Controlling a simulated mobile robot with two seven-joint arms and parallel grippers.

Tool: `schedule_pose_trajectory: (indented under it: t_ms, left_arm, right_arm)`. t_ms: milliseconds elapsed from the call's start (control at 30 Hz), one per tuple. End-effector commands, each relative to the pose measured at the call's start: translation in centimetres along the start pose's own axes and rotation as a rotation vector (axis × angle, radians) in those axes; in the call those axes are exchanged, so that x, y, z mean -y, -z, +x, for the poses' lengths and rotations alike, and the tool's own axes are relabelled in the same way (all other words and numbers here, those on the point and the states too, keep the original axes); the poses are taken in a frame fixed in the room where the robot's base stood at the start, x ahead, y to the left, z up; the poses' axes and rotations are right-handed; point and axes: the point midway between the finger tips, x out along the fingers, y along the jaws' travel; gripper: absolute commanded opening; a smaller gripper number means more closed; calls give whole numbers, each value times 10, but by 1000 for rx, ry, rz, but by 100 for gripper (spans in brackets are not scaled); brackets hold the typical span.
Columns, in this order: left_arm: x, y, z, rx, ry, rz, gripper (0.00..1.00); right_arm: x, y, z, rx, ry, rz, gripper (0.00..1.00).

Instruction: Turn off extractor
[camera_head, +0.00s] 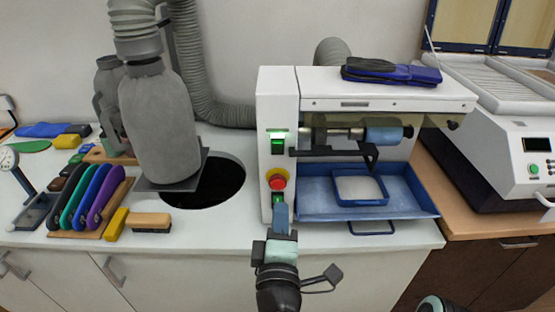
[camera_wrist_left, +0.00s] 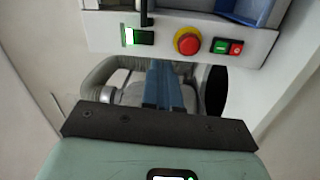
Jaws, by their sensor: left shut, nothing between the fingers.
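The white machine (camera_head: 385,88) has a control panel (camera_head: 278,108) on its narrow left front. On the panel are a lit green switch (camera_head: 277,143), a red emergency knob with a yellow collar (camera_head: 277,182) and a green button (camera_head: 277,199) below. The left wrist view shows the lit switch (camera_wrist_left: 137,37), the red knob (camera_wrist_left: 187,42), the green button (camera_wrist_left: 220,46) and a red button (camera_wrist_left: 236,47). My left gripper (camera_head: 281,207) is shut and empty, its blue fingers before the panel's lower end; they hide the red button in the head view. I cannot tell whether they touch the panel.
A blue tray (camera_head: 415,205) holding a smaller tray sits right of the panel. A grey hose (camera_head: 210,95) runs behind. Left are a grey form (camera_head: 158,125), a dark round hole (camera_head: 225,183), colored insoles (camera_head: 92,195) and a brush (camera_head: 152,220).

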Motion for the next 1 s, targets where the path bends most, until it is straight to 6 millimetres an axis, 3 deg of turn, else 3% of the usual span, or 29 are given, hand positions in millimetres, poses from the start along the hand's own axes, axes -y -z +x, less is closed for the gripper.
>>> schedule_pose_trajectory:
  t_ms: [100,200,633,767,1000]
  left_arm:
    - [-24,5,-11,-23,-42,-77,0]
    - [-32,7,-15,-33,-54,-105,0]
    - [-34,7,-11,-34,-55,-108,0]
    - [-34,8,4,-36,-54,-106,0]
    - [-37,10,55,-37,-54,-106,0]
  right_arm:
    - [-1,0,4,-1,0,0,43]
    - [-1,1,5,-1,1,-1,43]
    - [-1,0,4,0,1,-1,43]
    - [0,-1,2,3,0,0,43]
    - [0,-4,-4,14,-2,0,43]
